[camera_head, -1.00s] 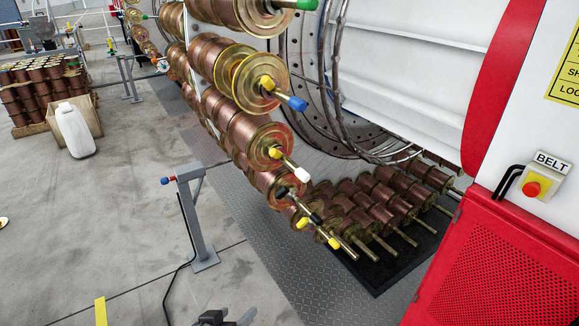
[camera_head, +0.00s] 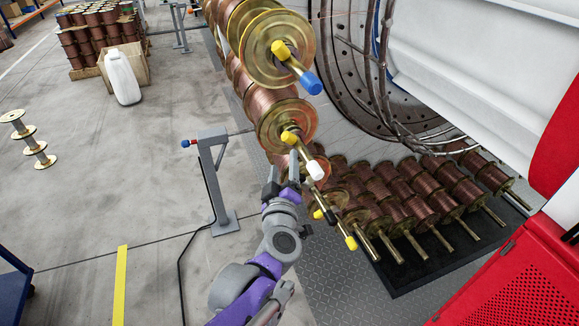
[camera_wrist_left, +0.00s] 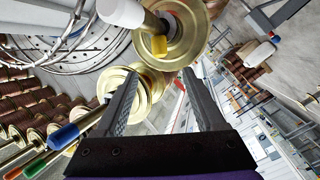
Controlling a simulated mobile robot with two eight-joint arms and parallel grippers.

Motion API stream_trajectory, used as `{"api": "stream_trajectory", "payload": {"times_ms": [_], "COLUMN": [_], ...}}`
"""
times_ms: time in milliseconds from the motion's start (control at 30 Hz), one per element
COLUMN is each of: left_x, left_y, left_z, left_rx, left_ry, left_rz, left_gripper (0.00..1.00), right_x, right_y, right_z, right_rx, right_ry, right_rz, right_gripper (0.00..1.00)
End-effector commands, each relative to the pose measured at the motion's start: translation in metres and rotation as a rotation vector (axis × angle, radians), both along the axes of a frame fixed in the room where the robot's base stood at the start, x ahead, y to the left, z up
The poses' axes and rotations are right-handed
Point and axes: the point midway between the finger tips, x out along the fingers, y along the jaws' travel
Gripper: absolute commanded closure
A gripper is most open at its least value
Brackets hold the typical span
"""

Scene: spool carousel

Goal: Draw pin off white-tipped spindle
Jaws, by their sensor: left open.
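The white-tipped spindle (camera_head: 315,170) sticks out of a copper spool with a brass flange (camera_head: 268,125) in the head view. A yellow pin (camera_head: 290,137) sits on it between flange and white tip. In the left wrist view the yellow pin (camera_wrist_left: 159,45) and white tip (camera_wrist_left: 120,12) show near the top. My left gripper (camera_head: 283,165) is open, just below and left of the pin in the head view. Its fingers (camera_wrist_left: 160,76) stand apart with the pin beyond their tips. I see no contact with the pin. My right gripper is not in view.
Several spools (camera_head: 420,205) lie on a dark mat at right. A grey post (camera_head: 216,180) stands at left.

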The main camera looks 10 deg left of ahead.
Motion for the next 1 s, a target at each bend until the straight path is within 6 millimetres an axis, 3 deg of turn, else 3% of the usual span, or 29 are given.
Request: {"api": "stream_trajectory", "payload": {"times_ms": [300, 500, 933, 1000], "left_x": [0.057, 0.082, 0.092, 0.092], "left_y": [0.012, 0.018, 0.019, 0.019], "left_z": [0.002, 0.001, 0.000, 0.000], "left_rx": [0.003, 0.001, 0.002, 0.002], "left_ry": [-0.001, 0.000, 0.000, 0.000], "left_rz": [0.000, -0.001, -0.003, -0.003], "left_gripper": [0.29, 0.29, 0.29, 0.40], "right_x": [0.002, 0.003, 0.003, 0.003], "right_y": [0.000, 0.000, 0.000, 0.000], "right_z": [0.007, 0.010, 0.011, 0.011], "right_rx": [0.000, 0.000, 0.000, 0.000], "right_ry": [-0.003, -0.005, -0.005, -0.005], "right_rz": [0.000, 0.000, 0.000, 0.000], "right_gripper": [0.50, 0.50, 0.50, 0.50]}}
